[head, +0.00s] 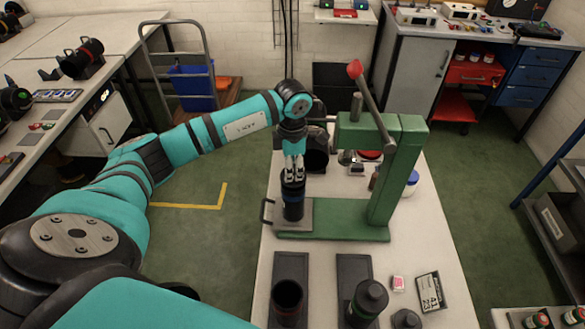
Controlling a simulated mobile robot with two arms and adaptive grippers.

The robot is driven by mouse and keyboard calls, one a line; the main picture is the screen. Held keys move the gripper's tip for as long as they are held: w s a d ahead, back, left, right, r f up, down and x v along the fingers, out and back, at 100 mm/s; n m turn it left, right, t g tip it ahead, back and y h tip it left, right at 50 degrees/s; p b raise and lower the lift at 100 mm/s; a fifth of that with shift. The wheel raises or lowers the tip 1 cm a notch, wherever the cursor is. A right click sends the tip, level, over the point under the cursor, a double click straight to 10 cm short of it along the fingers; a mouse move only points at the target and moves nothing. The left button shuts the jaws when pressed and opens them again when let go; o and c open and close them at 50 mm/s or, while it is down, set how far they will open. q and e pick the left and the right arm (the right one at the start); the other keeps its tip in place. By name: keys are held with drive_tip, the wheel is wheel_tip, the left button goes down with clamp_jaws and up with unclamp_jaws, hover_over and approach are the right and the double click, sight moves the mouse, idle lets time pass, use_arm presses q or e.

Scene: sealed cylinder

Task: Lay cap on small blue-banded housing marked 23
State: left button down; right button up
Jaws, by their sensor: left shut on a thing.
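A small dark cylindrical housing with a blue band (293,197) stands upright on the grey plate at the left of the green press base. My left gripper (293,177) points straight down over its top. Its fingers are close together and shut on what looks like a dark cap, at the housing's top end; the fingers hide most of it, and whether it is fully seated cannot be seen. The number on the housing is not readable. My right gripper is not in view.
The green press (385,185) with its red-knobbed lever stands just right of the housing. In front are an open dark housing (287,302), a closed dark one (368,302), a loose dark round part (406,319) and a card reading 41 and 23 (431,291).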

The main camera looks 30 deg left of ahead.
use_arm(q)
drive_tip(key=c, duration=1)
unclamp_jaws()
drive_tip(key=shift+c, duration=0.2)
drive_tip(key=shift+o, duration=0.4)
drive_tip(key=o, duration=0.4)
drive_tip(key=shift+r, duration=0.15)
drive_tip(key=shift+r+p, duration=1.4)
drive_tip(key=shift+r, duration=1)
drive_tip(key=shift+f, duration=0.1)
